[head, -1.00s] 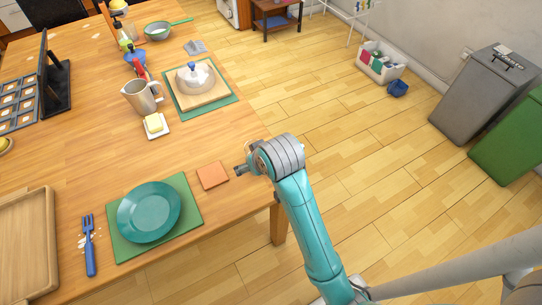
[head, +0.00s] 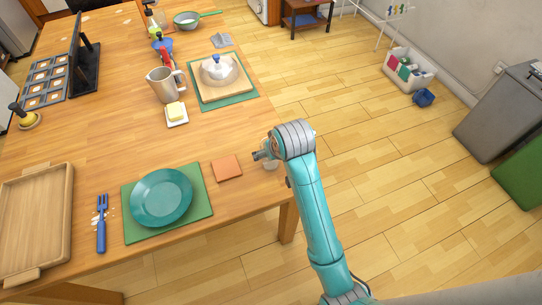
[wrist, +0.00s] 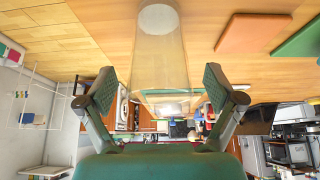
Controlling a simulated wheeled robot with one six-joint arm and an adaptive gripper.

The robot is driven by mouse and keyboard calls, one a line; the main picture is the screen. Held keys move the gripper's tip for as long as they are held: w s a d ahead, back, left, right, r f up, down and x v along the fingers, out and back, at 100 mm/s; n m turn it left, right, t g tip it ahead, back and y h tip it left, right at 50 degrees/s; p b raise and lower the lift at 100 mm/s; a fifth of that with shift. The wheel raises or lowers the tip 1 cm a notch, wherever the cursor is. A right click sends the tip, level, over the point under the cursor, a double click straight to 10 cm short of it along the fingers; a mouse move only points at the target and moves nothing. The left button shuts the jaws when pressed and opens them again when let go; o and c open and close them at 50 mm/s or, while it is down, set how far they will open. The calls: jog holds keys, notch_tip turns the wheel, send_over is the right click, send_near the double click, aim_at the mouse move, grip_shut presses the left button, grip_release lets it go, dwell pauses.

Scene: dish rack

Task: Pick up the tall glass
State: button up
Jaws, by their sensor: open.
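The tall glass (wrist: 160,50) is clear and see-through. In the wrist view, which is upside down, it stands on the wooden table between the two spread fingers of my gripper (wrist: 159,86). The fingers are open with a gap on each side of the glass, and neither visibly touches it. In the head view only a faint part of the glass (head: 271,164) shows at the table's right edge, mostly hidden by my gripper (head: 261,155) and wrist.
An orange coaster (head: 227,167) lies just left of the glass. A teal plate (head: 162,198) on a green mat (head: 205,207) is further left. Floor lies right of the table.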

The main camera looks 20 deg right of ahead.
jog(key=shift+x, duration=1.85)
jog(key=shift+s, duration=0.2)
jog(key=c, duration=1.3)
jog(key=shift+f, duration=0.1)
jog(key=shift+w, duration=0.1)
